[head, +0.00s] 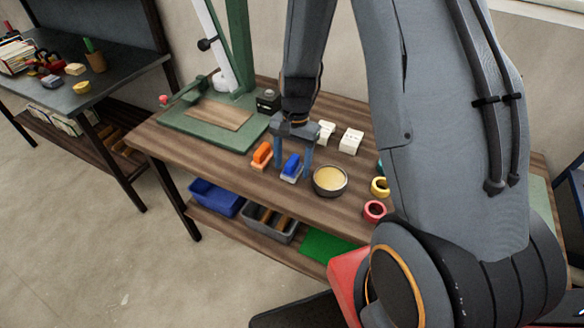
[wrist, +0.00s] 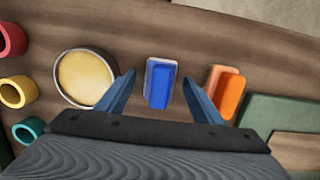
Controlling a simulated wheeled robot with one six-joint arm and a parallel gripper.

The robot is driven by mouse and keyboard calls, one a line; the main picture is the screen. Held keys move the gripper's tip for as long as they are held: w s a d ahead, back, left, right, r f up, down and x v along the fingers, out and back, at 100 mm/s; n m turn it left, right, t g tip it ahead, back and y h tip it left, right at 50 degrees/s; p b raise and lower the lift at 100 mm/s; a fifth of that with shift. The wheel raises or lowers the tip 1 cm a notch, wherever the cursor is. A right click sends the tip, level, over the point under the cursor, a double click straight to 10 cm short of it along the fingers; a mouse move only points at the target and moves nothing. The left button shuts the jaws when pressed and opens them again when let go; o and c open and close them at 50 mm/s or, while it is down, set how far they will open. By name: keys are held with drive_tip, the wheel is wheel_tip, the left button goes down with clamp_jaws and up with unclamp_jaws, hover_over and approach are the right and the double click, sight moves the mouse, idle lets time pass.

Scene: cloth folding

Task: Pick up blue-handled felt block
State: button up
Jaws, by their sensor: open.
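The blue-handled felt block (head: 291,168) lies on the wooden table, with a bright blue handle on a paler base. My gripper (head: 292,167) is above it, pointing down, with its two fingers apart. In the wrist view the blue-handled felt block (wrist: 160,84) sits between the spread fingers of my gripper (wrist: 160,82), and nothing is held. How far the fingertips are above the table is hard to tell. An orange-handled block (head: 262,155) lies just left of it in the head view, and it also shows to the right in the wrist view (wrist: 228,92).
A round bowl with tan contents (head: 330,179) stands close to the blue block's right. Red tape (head: 374,211) and yellow tape (head: 380,187) lie farther right. White blocks (head: 351,141) stand behind. A green press base (head: 190,133) fills the table's left.

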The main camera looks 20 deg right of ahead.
sight(292, 160)
drive_tip(key=shift+c, duration=0.2)
drive_tip(key=c, duration=1.1)
drive_tip(key=shift+r, duration=0.1)
drive_tip(key=shift+r+b, duration=1.15)
drive_tip(key=shift+r, duration=3.8)
drive_tip(key=shift+o, duration=1.4)
drive_tip(key=shift+c, duration=0.8)
